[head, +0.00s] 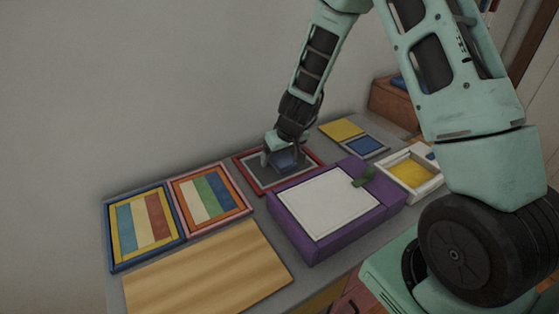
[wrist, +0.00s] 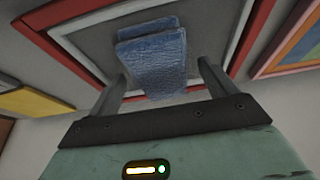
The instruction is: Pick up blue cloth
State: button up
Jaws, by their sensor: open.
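The blue cloth (head: 289,161) is a small folded piece lying on the dark grey panel of a red-framed tray (head: 246,172). In the wrist view the cloth (wrist: 153,62) shows its wrinkled surface between the two fingers. My gripper (head: 280,160) points down at the tray, and its fingers stand apart on either side of the cloth, as the wrist view of the gripper (wrist: 162,74) shows. A gap shows between each finger and the cloth. Whether the fingertips touch the panel is unclear.
A purple box with a white top (head: 330,205) stands close to the right. Striped framed panels (head: 145,225) and a wooden board (head: 205,270) lie to the left. A yellow square (head: 341,129), a blue square (head: 364,146) and a white-framed tray (head: 431,184) are on the right. A wall runs behind.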

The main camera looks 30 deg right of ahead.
jog(key=shift+w+f, duration=0.1)
jog(key=shift+f, duration=0.15)
jog(key=c, duration=1.2)
jog(key=shift+o, duration=0.2)
jog(key=shift+r, duration=0.1)
